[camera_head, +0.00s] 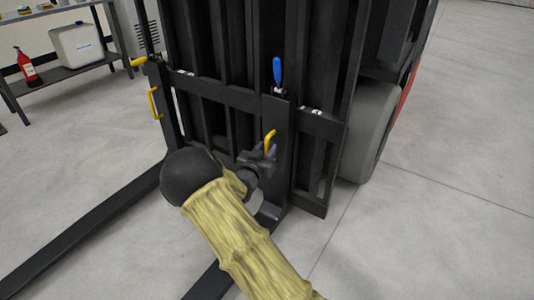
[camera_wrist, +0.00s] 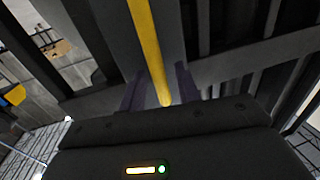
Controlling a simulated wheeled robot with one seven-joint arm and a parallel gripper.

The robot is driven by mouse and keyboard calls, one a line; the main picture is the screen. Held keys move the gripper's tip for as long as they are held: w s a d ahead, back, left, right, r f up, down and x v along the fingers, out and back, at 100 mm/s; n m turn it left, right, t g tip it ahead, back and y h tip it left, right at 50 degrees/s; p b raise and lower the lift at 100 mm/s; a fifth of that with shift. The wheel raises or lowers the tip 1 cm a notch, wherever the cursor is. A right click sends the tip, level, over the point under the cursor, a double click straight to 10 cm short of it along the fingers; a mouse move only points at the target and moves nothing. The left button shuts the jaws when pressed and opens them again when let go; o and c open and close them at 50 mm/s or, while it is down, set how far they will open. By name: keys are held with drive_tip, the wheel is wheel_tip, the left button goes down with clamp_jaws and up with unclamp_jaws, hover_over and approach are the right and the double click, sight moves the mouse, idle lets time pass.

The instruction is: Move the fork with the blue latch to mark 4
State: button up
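The fork with the blue latch (camera_head: 275,195) hangs on the right part of the dark carriage (camera_head: 225,93). Its blue latch (camera_head: 277,70) stands upright at the top, and a yellow handle (camera_head: 269,139) is on its shank. My gripper (camera_head: 262,153) is at the lower end of this handle. In the wrist view the yellow handle (camera_wrist: 146,45) runs between the two fingers of my gripper (camera_wrist: 160,82), with visible gaps on both sides, so it looks open. Small pale marks (camera_head: 317,112) show on the carriage; their numbers are too small to read.
A second fork (camera_head: 85,220) with a yellow latch (camera_head: 138,61) and a yellow handle (camera_head: 154,103) is at the left. The truck's wheel (camera_head: 370,130) is at the right. A shelf (camera_head: 75,70) with a red extinguisher (camera_head: 27,70) stands back left. The right floor is clear.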

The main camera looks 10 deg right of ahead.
drive_tip(key=shift+w+d, duration=0.3)
drive_tip(key=shift+w, duration=0.1)
clamp_jaws()
drive_tip(key=shift+s, duration=0.15)
